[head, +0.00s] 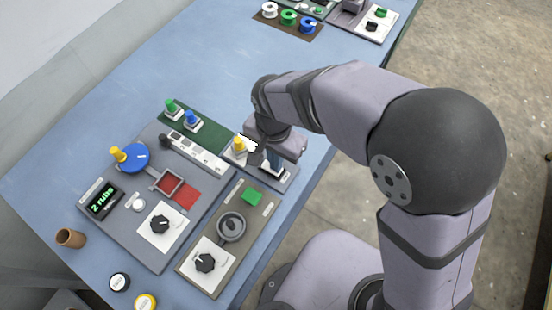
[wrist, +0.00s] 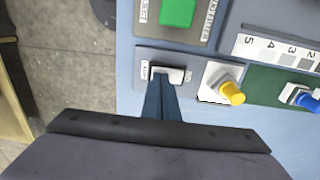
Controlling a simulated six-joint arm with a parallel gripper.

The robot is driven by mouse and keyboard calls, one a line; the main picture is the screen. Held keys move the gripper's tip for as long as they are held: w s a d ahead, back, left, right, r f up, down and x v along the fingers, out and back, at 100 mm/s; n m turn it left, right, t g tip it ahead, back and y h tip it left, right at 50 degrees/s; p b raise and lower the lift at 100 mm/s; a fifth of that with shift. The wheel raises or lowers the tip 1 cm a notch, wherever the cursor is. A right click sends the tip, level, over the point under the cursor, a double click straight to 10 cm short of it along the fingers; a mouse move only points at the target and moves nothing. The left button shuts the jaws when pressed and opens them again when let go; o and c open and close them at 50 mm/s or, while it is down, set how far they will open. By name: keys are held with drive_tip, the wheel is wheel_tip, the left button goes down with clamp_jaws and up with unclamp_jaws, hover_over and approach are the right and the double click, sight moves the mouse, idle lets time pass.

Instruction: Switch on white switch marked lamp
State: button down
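The switch (wrist: 178,75) in the wrist view is a small rocker with white at its edge and a dark middle. It sits on a grey plate (wrist: 143,54) with small labels at both ends, too small to read. My gripper (wrist: 163,84) has its narrow blue fingers together, with the tips at the switch's near edge, over or against it; I cannot tell whether they touch. The fingers hide part of the switch, and its position cannot be told. In the head view my gripper (head: 273,162) points down over the same grey plate (head: 290,177), and hides most of the switch.
A yellow toggle (wrist: 230,92) on a white base stands close to the right of the fingers in the wrist view. A blue toggle (wrist: 303,98) is further right. A green button (wrist: 178,12) lies beyond. The blue table's edge (wrist: 124,75) is to the left.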

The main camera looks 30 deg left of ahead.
drive_tip(key=shift+s+d+f, duration=0.15)
drive_tip(key=shift+d+f, duration=0.4)
drive_tip(key=shift+f, duration=0.1)
drive_tip(key=shift+a+r+p, duration=0.2)
drive_tip(key=shift+a+p, duration=0.1)
drive_tip(key=shift+a, duration=0.4)
drive_tip(key=shift+r, duration=0.1)
drive_tip(key=shift+a+r+p, duration=0.2)
drive_tip(key=shift+r+p, duration=0.3)
drive_tip(key=shift+p, duration=0.15)
wheel_tip(320, 180, up, 14)
drive_tip(key=shift+d+f+p, duration=0.25)
drive_tip(key=shift+p, duration=0.15)
drive_tip(key=shift+w, duration=0.2)
